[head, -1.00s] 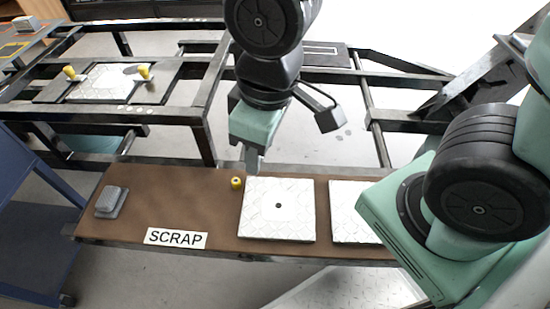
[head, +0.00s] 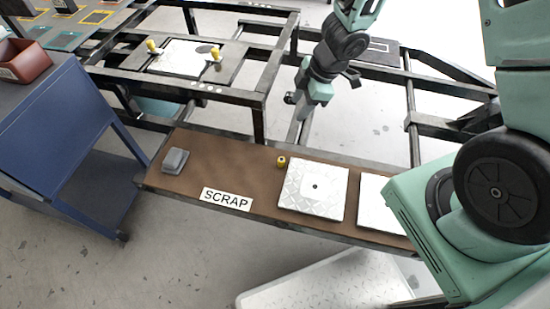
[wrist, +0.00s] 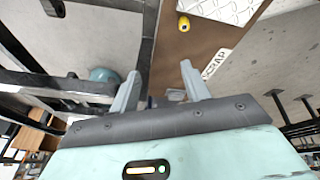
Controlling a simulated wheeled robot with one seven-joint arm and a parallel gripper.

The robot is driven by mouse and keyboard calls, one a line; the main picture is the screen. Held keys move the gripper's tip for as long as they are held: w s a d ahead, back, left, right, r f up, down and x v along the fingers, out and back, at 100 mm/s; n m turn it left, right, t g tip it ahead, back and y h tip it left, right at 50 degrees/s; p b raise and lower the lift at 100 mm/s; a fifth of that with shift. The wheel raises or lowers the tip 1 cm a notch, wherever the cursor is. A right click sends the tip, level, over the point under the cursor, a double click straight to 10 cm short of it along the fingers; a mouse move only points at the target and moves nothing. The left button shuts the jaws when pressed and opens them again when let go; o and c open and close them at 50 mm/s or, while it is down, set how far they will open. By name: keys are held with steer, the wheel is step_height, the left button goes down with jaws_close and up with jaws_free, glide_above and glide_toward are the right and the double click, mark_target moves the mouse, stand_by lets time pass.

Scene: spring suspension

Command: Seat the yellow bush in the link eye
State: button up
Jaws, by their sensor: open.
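The yellow bush (head: 281,162), a small short cylinder with a dark bore, stands on the brown bench top (head: 240,165), left of a white patterned plate (head: 310,205). The wrist view shows the bush (wrist: 184,24) near the top edge. The plate has a small dark hole (head: 316,187) in its middle; I cannot tell whether this is the link eye. My gripper (wrist: 160,70) is open, with nothing between its fingers. In the head view my gripper is beyond the bench's far edge, apart from the bush; its fingertips are hard to make out there.
A second white plate (head: 378,200) lies to the right, partly behind my arm. A grey block (head: 175,160) and a SCRAP label (head: 226,199) are on the bench's left. A dark frame (head: 258,125) with two yellow knobs stands behind. A blue cart (head: 60,130) is at left.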

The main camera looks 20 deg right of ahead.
step_height(320, 180, down, 3)
steer(key=s+n+g+y, duration=0.1)
steer(key=s+n+g, duration=0.1)
steer(key=s, duration=0.1)
steer(key=b, duration=0.7)
glide_above(282, 159)
steer(key=d, duration=0.3)
steer(key=f, duration=1)
steer(key=shift+a, duration=0.2)
steer(key=b+x, duration=0.5)
steer(key=x, duration=0.1)
steer(key=shift+a+b, duration=0.1)
steer(key=shift+b, duration=0.3)
jaws_close()
